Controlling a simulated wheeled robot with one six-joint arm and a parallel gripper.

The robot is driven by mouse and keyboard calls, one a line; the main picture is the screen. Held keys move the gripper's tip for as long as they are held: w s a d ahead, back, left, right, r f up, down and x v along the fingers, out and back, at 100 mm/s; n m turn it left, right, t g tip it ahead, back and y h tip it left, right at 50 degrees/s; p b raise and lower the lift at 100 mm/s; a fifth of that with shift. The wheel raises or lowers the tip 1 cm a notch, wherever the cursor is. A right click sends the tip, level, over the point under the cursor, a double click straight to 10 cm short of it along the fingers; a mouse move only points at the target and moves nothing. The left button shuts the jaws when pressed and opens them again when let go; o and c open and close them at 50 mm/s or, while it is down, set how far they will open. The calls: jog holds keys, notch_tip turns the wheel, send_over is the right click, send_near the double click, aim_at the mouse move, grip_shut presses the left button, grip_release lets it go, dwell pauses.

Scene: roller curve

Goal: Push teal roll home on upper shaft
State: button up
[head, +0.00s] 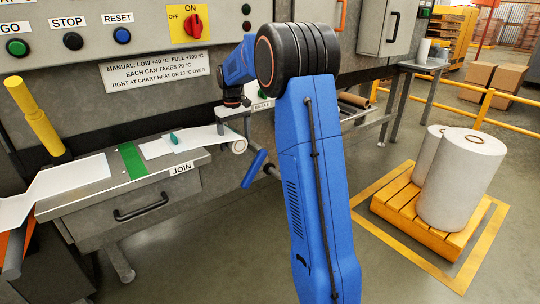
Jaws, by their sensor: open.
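No teal roll shows clearly in the head view, and I cannot make out the upper shaft; my arm covers part of the machine front. My gripper (233,104) is small and dark at the end of my blue arm, above the right end of that table. It is open, with no held object visible. A white roll end (239,147) and a blue handle (254,170) are below it; the gripper looks apart from both.
The join table (190,165) has a green strip (132,161) and a drawer handle. A yellow post (35,117) stands at left. Large white rolls (461,180) stand on a yellow pallet (430,222) at right. A grey side table (424,66) stands behind. Floor between is clear.

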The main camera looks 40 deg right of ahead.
jog(key=s+r, duration=0.2)
jog(key=s, duration=1)
jog(key=s+r, duration=0.2)
jog(key=s, duration=1.1)
jog(key=shift+d+r, duration=0.2)
jog(key=shift+d, duration=0.2)
jog(key=shift+s, duration=0.15)
jog(key=s+a+f+t, duration=0.3)
jog(key=s+a+t, duration=0.1)
jog(key=s+a, duration=1.2)
jog(key=shift+s+t, duration=0.4)
jog(key=shift+s, duration=1.8)
